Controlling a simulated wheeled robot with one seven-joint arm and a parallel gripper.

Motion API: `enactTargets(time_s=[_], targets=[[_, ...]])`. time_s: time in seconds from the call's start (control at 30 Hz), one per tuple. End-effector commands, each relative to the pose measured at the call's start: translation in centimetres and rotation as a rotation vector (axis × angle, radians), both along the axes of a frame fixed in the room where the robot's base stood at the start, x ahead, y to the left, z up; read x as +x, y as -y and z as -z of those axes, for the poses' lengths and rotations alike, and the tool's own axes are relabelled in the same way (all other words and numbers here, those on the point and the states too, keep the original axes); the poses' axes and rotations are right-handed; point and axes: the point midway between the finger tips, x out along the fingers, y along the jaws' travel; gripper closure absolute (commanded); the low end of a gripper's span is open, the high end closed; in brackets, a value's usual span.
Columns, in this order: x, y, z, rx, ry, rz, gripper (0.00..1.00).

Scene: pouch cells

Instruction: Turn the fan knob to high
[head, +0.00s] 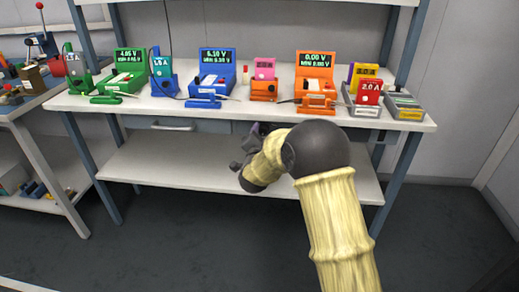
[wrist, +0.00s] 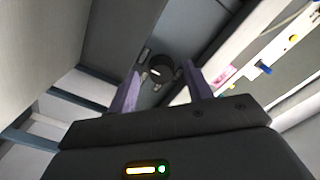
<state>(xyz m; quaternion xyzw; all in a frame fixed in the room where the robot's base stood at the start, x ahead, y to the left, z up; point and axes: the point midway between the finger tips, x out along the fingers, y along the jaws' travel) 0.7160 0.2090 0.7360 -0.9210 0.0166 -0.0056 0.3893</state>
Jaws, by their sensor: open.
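A dark round knob (wrist: 160,67) sits on a grey panel (wrist: 183,30) in the wrist view, with small light marks around it. My gripper (wrist: 160,72) is open, its two purple-grey fingers on either side of the knob in the picture. I cannot tell whether they touch it. In the head view my gripper (head: 250,143) is just under the front edge of the bench, by a dark panel. The knob is hidden there behind my gripper and arm.
The white bench (head: 225,118) holds several coloured testers, such as the green one (head: 125,68) and the blue one (head: 217,68). A white lower shelf (head: 160,165) lies below my gripper. A drawer handle (head: 172,126) is to the left.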

Motion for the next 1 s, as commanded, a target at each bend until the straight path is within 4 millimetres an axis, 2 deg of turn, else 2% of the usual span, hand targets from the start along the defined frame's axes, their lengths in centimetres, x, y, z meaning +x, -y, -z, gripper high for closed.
enactTargets(time_s=[0.27, 0.8, 1.0], targets=[[-3.6, -0.3, -0.2, 0.0, -0.001, -0.003, 0.49], [-14.0, -0.7, -0.1, -0.002, -0.004, -0.005, 0.49], [-16.6, -0.7, 0.0, 0.0, -0.003, -0.004, 0.49]])
